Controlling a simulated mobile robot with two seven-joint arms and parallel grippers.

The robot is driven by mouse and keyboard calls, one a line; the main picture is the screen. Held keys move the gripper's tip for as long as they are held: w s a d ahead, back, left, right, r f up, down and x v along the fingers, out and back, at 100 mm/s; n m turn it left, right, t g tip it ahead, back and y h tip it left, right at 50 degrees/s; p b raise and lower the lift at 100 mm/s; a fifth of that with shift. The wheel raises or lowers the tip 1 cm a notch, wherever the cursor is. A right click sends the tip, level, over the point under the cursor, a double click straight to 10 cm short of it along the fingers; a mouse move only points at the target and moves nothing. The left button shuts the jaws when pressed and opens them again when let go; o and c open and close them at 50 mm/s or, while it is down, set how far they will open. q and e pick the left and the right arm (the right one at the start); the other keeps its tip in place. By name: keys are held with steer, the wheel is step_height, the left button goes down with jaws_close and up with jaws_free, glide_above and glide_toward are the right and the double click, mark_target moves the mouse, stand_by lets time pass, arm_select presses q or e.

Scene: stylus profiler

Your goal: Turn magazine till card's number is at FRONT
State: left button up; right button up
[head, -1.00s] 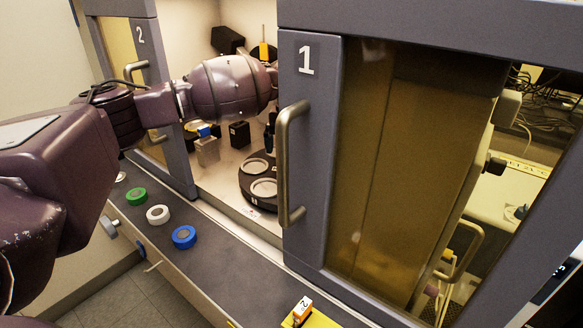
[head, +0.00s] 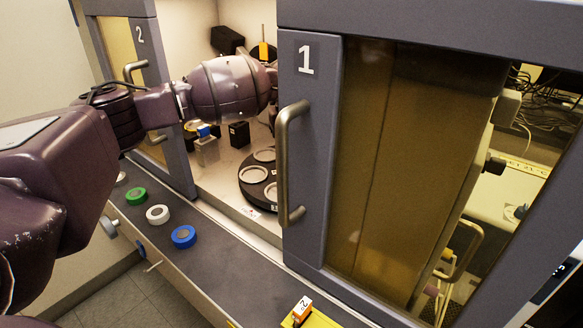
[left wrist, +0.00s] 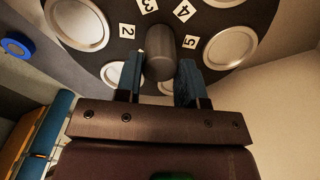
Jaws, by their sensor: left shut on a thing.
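The magazine is a black disc (head: 248,187) with round silver seats, inside the cabinet behind the opening. In the left wrist view the magazine (left wrist: 108,18) shows number tags 2 (left wrist: 127,31), 3, 4 and 5 around a dark central knob (left wrist: 159,48). My left gripper (left wrist: 159,78) has its blue fingers on either side of the knob and is shut on it. In the head view this gripper is hidden behind door 1. A card (head: 303,305) with the number 2 stands at the bottom of the head view. A small white label (head: 252,212) lies before the magazine; its text is unreadable. My right gripper is not in view.
Door 1 (head: 310,150), with its long handle, covers the magazine's right side. Green (head: 135,196), white (head: 158,214) and blue (head: 184,237) rings lie on the dark ledge (head: 215,275). Small blocks (head: 239,133) stand inside the cabinet, left of the magazine.

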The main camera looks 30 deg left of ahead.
arm_select(q)
steer(key=n, duration=0.7)
steer(key=o, duration=1)
steer(key=shift+r, duration=0.1)
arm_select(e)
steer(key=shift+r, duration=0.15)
arm_select(q)
steer(key=shift+r+p, duration=2.05)
steer(key=shift+r, duration=1.95)
steer(key=shift+f, duration=0.1)
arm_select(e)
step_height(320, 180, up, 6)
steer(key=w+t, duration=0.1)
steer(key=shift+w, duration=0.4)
arm_select(q)
steer(key=shift+f, duration=0.1)
